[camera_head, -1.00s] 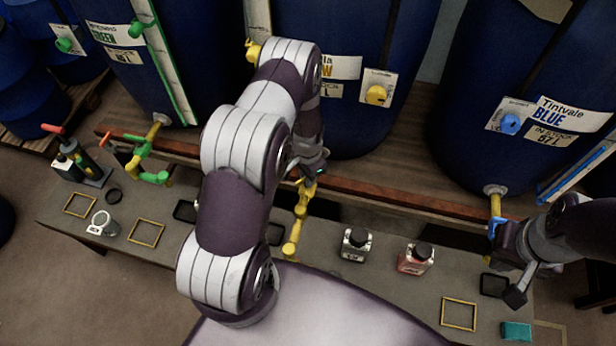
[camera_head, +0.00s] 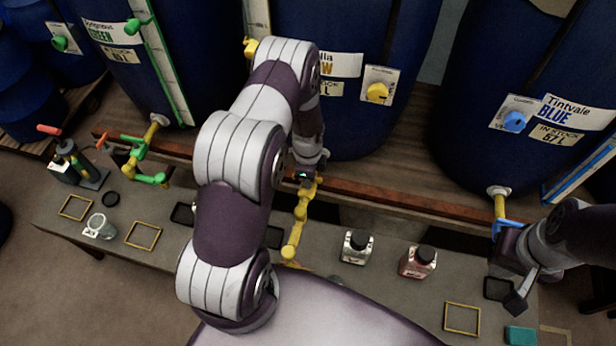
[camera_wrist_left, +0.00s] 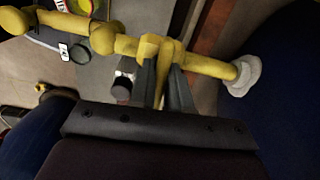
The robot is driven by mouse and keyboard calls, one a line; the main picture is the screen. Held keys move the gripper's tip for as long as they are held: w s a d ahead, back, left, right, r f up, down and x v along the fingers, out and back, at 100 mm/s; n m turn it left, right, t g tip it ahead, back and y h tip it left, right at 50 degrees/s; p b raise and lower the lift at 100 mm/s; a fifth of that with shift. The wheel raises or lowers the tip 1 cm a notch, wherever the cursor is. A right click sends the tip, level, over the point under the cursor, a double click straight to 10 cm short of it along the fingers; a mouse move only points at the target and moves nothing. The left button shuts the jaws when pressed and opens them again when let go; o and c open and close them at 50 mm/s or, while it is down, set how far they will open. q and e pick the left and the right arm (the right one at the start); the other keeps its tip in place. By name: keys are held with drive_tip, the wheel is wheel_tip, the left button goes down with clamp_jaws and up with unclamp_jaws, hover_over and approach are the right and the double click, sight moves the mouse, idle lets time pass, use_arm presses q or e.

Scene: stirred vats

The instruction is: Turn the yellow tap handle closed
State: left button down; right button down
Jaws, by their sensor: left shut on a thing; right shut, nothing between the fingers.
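The yellow tap (camera_head: 300,215) stands out below the middle vat, over the bench. Its pipe also shows in the left wrist view (camera_wrist_left: 210,65), running from a white flange on the vat. My left gripper (camera_head: 306,180) is at the tap's upper part, and my arm hides part of the vat. In the left wrist view my left fingers (camera_wrist_left: 164,88) are shut on the yellow handle (camera_wrist_left: 161,80), which runs down between them from the pipe. My right gripper (camera_head: 512,262) is at the right, below the blue tap (camera_head: 505,225); its fingertips are hard to make out.
A bottle with a dark cap (camera_head: 356,247) and a red bottle (camera_head: 417,261) stand on the bench right of the yellow tap. A green tap (camera_head: 140,155) is at the left. A wooden rail (camera_head: 400,200) runs along the vats. Yellow square frames lie on the bench.

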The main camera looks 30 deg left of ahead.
use_arm(q)
drive_tip(key=shift+w+r+m, duration=0.1)
drive_tip(key=shift+m, duration=0.4)
drive_tip(key=c, duration=1.2)
unclamp_jaws()
drive_tip(key=shift+a, duration=0.1)
drive_tip(key=shift+c, duration=0.2)
drive_tip(key=shift+o, duration=0.7)
wheel_tip(320, 180, up, 13)
drive_tip(key=b, duration=0.1)
